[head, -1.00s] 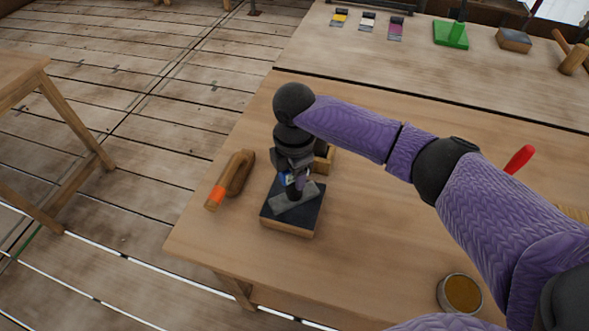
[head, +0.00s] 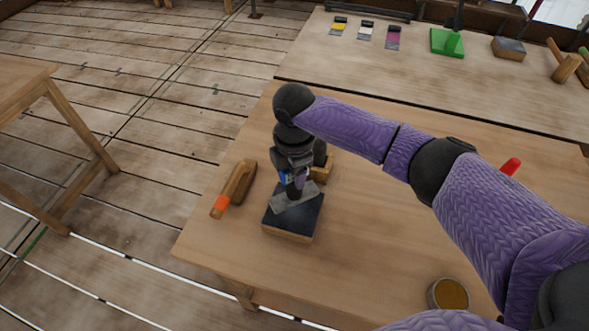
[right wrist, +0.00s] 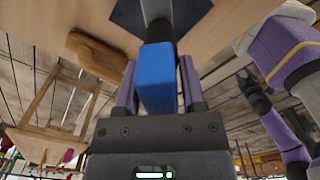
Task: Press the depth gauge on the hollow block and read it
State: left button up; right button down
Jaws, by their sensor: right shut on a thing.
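A wooden block with a dark top (head: 286,222) stands near the left end of the table; I cannot see any hollow in it. A grey flat plate (head: 308,190), seemingly the depth gauge's foot, lies over its top. My right gripper (head: 297,186) points down above it and is shut on the gauge. The gauge's blue body (right wrist: 156,78) stands between my fingers in the right wrist view, with its grey stem running to the dark top. Any reading is hidden. A small dark gripper (right wrist: 247,84), seemingly my left, shows there too, its jaws unclear.
A wooden tool with an orange end (head: 234,188) lies left of the block. A small wooden holder (head: 322,168) stands close behind it. A round tin (head: 449,294) is at the front right. The table (head: 375,225) between is clear.

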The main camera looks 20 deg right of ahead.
jog(key=shift+r, duration=0.5)
jog(key=shift+f, duration=0.15)
pick_arm(q)
jog(key=shift+a+r, duration=0.35)
jog(key=shift+r, duration=0.05)
jog(key=shift+d, duration=0.35)
pick_arm(e)
jog(key=shift+f, duration=0.15)
jog(key=shift+f+b, duration=1.15)
jog(key=shift+f, duration=1.05)
pick_arm(q)
jog(key=shift+a+f, duration=0.2)
jog(key=shift+f, duration=0.45)
jog(key=shift+a+f, duration=0.15)
jog(key=shift+f, duration=0.45)
